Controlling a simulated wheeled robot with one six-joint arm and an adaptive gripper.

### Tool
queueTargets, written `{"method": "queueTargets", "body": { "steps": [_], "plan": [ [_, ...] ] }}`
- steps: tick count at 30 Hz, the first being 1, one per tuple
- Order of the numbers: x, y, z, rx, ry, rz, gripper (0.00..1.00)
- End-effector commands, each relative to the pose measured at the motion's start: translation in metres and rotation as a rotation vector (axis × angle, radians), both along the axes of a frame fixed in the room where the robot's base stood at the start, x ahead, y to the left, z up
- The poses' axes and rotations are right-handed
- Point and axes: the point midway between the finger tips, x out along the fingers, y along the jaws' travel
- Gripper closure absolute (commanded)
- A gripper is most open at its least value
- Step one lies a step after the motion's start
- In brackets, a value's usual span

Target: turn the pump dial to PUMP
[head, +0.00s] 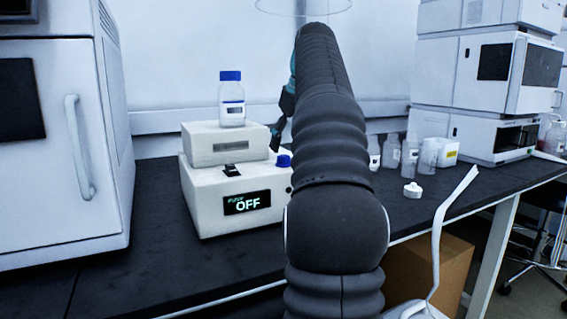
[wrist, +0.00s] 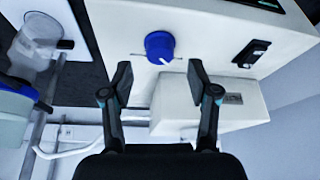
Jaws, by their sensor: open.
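The pump (head: 215,196) is a white box on the dark bench, and its display (head: 247,203) reads OFF. Its blue dial (head: 284,161) is partly visible beside my arm in the head view. In the wrist view the dial (wrist: 159,46) shows clearly on the white face, with a pale mark at its lower edge. My gripper (wrist: 160,76) is open and empty, its two fingertips spread just below the dial in that view, one towards each side. I see no contact with the dial. In the head view my gripper (head: 277,138) is largely hidden behind my arm.
A black rocker switch (head: 231,170) sits on the pump beside the dial. A blue-capped bottle (head: 231,99) stands on the smaller box (head: 226,143) on the pump. A white cabinet (head: 62,150) is at left. Several bottles and stacked instruments (head: 487,70) stand at right.

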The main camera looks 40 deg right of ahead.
Motion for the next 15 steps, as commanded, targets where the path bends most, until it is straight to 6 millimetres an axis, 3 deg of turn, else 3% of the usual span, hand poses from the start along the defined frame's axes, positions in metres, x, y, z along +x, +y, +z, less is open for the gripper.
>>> {"method": "queueTargets", "body": {
  "steps": [1,6,15],
  "plan": [
    [0.003,0.001,-0.011,0.001,0.001,0.001,0.40],
    [0.011,0.000,-0.027,0.001,0.000,0.001,0.40],
    [0.014,0.000,-0.033,0.000,-0.001,0.000,0.40]
  ]
}}
